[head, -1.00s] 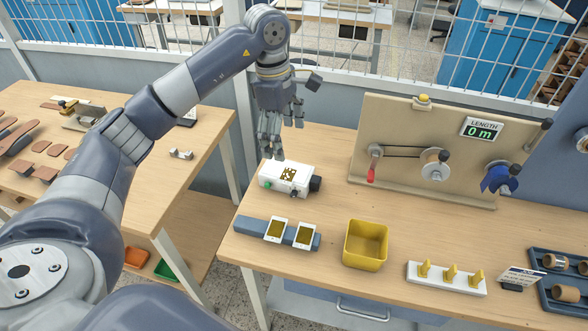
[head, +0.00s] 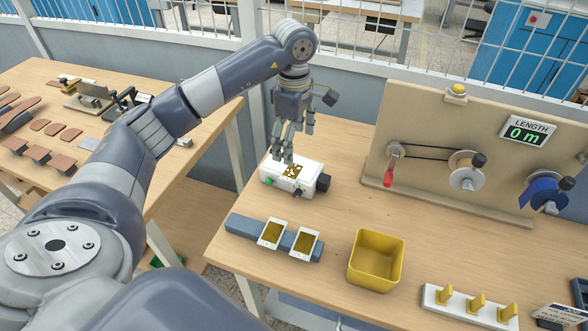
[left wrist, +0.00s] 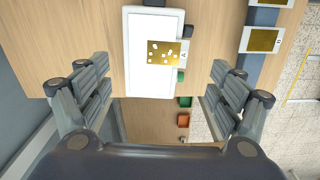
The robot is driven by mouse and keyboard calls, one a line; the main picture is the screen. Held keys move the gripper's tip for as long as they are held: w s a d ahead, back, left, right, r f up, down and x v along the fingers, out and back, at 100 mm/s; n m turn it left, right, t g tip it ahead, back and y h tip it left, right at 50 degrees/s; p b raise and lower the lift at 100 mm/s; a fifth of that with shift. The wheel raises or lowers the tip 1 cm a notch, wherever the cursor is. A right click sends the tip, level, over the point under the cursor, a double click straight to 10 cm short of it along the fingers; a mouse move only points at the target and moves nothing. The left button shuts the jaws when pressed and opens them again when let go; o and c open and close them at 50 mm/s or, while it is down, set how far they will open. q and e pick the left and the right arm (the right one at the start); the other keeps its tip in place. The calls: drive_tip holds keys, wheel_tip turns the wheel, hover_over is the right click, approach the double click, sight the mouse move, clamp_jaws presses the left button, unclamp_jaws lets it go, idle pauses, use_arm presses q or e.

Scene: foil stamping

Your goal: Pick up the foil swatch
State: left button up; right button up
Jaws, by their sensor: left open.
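A gold foil swatch with several white gaps in it (head: 293,172) lies on top of a white box-shaped device (head: 307,184). The swatch (left wrist: 160,53) also shows in the left wrist view, near the middle of the white top. My left gripper (head: 283,157) points down over the rear left part of the device, its fingers open and empty. In the left wrist view its fingers stand wide to either side of the device, with the swatch between them. I cannot tell the exact height of the fingertips over it. My right gripper is not in view.
A blue-grey stand (head: 244,224) with two gold-faced white cards (head: 271,233) is in front of the device. A yellow bin (head: 364,281) is to the right. A beige board (head: 425,165) with crank and reels stands behind. Bare tabletop (head: 345,205) lies between.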

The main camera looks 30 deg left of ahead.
sight(291, 170)
use_arm(q)
drive_tip(key=shift+s+f, duration=0.1)
drive_tip(key=shift+f, duration=0.65)
drive_tip(key=f+p, duration=0.1)
drive_tip(key=f, duration=0.2)
drive_tip(key=f+p, duration=0.1)
drive_tip(key=shift+s+a+f+p, duration=0.3)
drive_tip(key=shift+f, duration=0.3)
drive_tip(key=shift+w+f, duration=0.15)
drive_tip(key=shift+f, duration=0.05)
drive_tip(key=shift+f+b, duration=0.2)
drive_tip(key=shift+b, duration=0.15)
drive_tip(key=shift+c, duration=0.2)
drive_tip(key=c, duration=0.8)
drive_tip(key=shift+c, duration=0.2)
